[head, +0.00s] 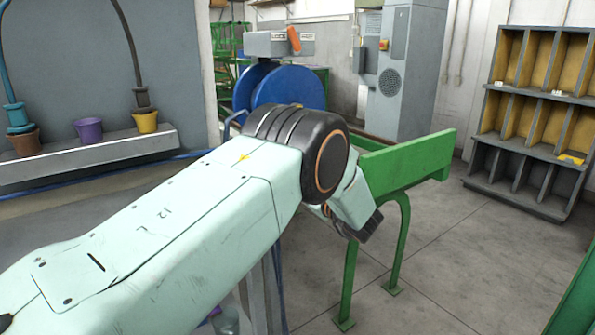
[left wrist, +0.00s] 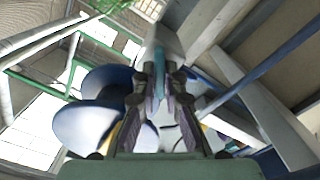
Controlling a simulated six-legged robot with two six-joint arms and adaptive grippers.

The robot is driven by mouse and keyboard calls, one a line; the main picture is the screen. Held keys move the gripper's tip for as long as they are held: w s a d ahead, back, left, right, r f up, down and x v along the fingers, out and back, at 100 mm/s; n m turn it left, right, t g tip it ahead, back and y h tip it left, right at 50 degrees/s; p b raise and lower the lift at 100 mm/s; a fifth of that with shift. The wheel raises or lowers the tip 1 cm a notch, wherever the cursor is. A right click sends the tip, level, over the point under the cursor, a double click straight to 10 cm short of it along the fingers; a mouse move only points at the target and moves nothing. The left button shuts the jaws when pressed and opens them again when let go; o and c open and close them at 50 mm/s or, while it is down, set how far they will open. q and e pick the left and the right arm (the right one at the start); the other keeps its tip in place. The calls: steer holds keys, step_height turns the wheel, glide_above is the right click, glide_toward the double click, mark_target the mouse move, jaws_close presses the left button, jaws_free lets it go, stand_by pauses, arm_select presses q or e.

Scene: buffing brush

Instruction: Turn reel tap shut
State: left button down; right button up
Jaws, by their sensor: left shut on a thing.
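The blue reel (head: 290,88) stands behind my left arm in the head view, with its lower part hidden. A grey box (head: 270,44) with an orange lever (head: 294,40) sits above it. The lever stands tilted, near upright. In the left wrist view, round blue and pale discs (left wrist: 85,125) show left of the fingers. My left gripper (left wrist: 160,78) is shut on a thin blue piece (left wrist: 159,60) between its fingertips. I cannot tell whether this is the reel tap. My right gripper is in neither view.
A green bench rail (head: 410,160) on legs stands right of my arm. A grey cabinet (head: 400,75) and a pigeonhole rack (head: 530,110) stand behind. A shelf with pots (head: 88,130) is at the left. The floor (head: 450,265) at the right is clear.

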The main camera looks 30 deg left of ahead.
arm_select(q)
steer(key=shift+a+r+m+p, duration=0.15)
steer(key=shift+m+p, duration=0.55)
steer(key=shift+m, duration=1.05)
steer(key=shift+d+r+m+p, duration=0.1)
steer(key=shift+m+p, duration=0.6)
steer(key=shift+m, duration=1.05)
steer(key=shift+w+a, duration=0.1)
steer(key=c, duration=1.5)
jaws_free()
steer(key=shift+c, duration=0.2)
steer(key=shift+o, duration=0.6)
steer(key=shift+f, duration=0.1)
steer(key=v, duration=1.2)
